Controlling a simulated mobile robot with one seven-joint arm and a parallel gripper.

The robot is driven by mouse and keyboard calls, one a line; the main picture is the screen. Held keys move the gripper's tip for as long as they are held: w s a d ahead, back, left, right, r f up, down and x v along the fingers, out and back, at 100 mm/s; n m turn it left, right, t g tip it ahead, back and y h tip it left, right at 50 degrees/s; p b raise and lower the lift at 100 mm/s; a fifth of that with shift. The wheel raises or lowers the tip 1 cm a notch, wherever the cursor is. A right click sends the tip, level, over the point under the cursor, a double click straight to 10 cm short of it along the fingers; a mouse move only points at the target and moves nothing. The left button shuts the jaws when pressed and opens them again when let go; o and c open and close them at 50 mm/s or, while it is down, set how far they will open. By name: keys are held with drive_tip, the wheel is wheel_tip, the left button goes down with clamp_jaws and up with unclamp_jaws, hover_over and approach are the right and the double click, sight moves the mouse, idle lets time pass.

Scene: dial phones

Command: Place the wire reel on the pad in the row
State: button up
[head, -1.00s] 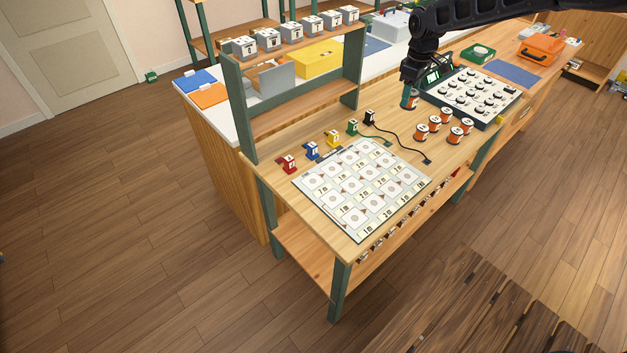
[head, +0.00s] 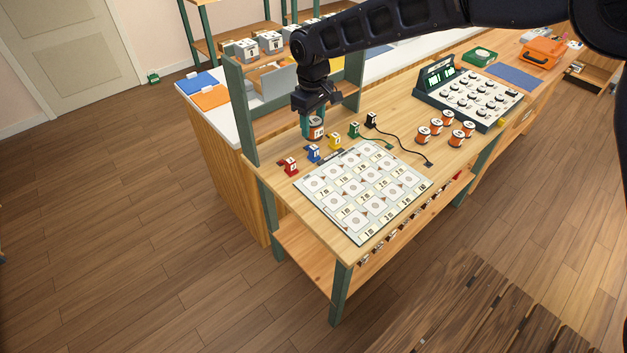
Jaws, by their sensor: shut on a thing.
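My gripper (head: 312,122) is shut on a wire reel (head: 316,132), orange with a white label. It holds the reel upright in the air near the shelf's front, behind the small blue and yellow blocks. The label is too small to read. The white board of pads (head: 328,203) lies flat on the table in front of the gripper, with rows of square pads, round marks and printed labels. No reel stands on the pads that I can see. Several other orange reels (head: 436,127) stand grouped on the table to the right of the board.
Small red (head: 290,167), blue (head: 313,153), yellow (head: 335,141), green (head: 354,130) and black (head: 372,120) blocks line the board's back edge. Dark cables run to the right. A dial panel (head: 470,98) stands at the back right. A wooden shelf (head: 290,117) rises behind the gripper.

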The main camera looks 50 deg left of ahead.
wheel_tip(320, 180, down, 19)
drive_tip(key=shift+f, duration=0.2)
idle(0.4)
drive_tip(key=shift+f, duration=0.15)
drive_tip(key=o, duration=1)
drive_tip(key=shift+o, duration=0.2)
wheel_tip(320, 180, up, 12)
